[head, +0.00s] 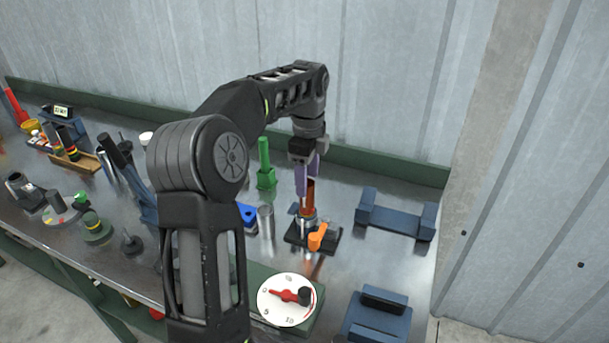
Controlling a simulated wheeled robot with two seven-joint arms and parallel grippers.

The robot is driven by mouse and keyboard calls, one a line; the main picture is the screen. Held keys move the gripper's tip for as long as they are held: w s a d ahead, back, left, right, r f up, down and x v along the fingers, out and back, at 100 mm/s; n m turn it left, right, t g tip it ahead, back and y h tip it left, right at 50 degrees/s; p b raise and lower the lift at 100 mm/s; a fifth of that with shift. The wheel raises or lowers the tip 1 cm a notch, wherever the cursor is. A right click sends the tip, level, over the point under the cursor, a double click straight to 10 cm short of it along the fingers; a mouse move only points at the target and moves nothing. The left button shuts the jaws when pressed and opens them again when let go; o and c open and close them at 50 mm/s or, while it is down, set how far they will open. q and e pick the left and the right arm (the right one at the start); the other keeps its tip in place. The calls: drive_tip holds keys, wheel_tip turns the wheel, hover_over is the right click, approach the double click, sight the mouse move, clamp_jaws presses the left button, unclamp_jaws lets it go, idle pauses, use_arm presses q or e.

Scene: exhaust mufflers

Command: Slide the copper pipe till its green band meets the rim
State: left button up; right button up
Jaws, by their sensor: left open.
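The copper pipe (310,192) stands upright in a metal holder (307,222) on a dark base plate, with an orange lever (317,237) at its front. My left gripper (307,188) points down from above, its purple fingers at the pipe's upper part. The fingers are open, and I cannot tell whether they touch the pipe. No green band can be made out on the pipe; its lower part is hidden in the holder. My right gripper is not in view.
A dial with a red pointer (286,299) sits in front. A blue cradle (397,221) stands to the right, another blue block (378,314) at the front right. A green post (265,165) stands behind left. Several tools and parts fill the bench's left side.

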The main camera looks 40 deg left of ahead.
sight(307, 199)
use_arm(q)
drive_tip(key=shift+f, duration=0.15)
drive_tip(key=shift+f+p, duration=0.7)
drive_tip(key=shift+f, duration=3.1)
drive_tip(key=shift+c, duration=0.2)
clamp_jaws()
drive_tip(key=shift+r, duration=0.2)
drive_tip(key=shift+r+p, duration=0.7)
drive_tip(key=shift+r, duration=0.1)
drive_tip(key=shift+o, duration=0.2)
unclamp_jaws()
